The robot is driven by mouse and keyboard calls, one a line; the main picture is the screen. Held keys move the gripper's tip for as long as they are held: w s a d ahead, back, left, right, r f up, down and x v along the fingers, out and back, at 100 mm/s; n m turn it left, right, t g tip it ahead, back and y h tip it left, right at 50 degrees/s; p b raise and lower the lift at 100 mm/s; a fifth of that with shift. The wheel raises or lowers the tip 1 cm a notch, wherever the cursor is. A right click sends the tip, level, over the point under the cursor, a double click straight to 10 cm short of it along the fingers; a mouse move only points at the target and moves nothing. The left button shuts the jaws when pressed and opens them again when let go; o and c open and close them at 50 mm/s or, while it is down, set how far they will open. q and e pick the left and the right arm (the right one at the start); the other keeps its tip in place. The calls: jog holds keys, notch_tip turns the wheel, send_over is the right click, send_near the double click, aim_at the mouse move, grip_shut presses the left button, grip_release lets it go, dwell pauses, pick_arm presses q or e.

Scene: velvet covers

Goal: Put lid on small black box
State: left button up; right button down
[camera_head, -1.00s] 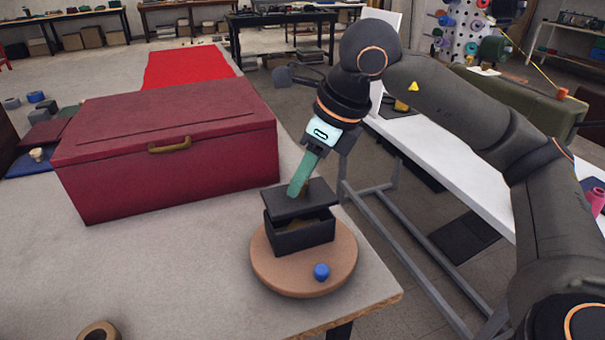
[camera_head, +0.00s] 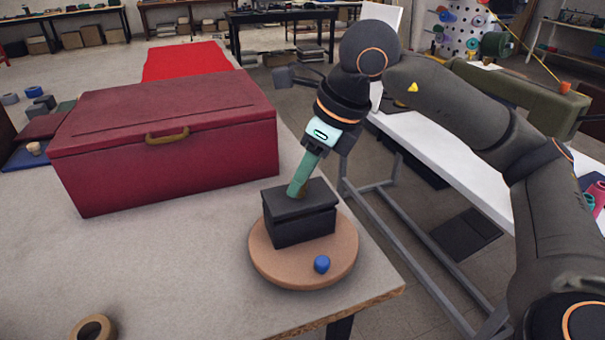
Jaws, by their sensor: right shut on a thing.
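The small black box (camera_head: 303,230) stands upright on a round wooden board (camera_head: 275,270) near the table's right corner. Its black lid (camera_head: 283,205) now lies flat on top, and no opening shows between lid and box from this side. My right gripper (camera_head: 298,190) reaches down from above with green fingers at the top of the lid. It is shut on the lid's knob, which the fingers mostly hide. My left gripper is not in view.
A blue piece (camera_head: 321,264) lies on the board in front of the box. A large red chest (camera_head: 170,150) stands to the left. A tan ring (camera_head: 93,328) lies at the table's front. The table (camera_head: 180,255) between them is clear.

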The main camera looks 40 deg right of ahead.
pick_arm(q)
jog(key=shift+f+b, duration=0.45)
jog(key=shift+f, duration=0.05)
pick_arm(e)
jog(key=shift+f, duration=0.6)
jog(key=c, duration=0.6)
grip_release()
jog(key=shift+o, duration=0.2)
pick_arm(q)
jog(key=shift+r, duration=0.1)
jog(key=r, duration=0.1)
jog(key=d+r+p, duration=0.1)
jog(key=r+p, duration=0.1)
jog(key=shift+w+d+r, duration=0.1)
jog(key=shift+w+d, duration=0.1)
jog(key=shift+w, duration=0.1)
pick_arm(e)
jog(key=v, duration=1.2)
jog(key=shift+r, duration=0.3)
jog(key=shift+s+d, duration=0.1)
jog(key=shift+d, duration=0.05)
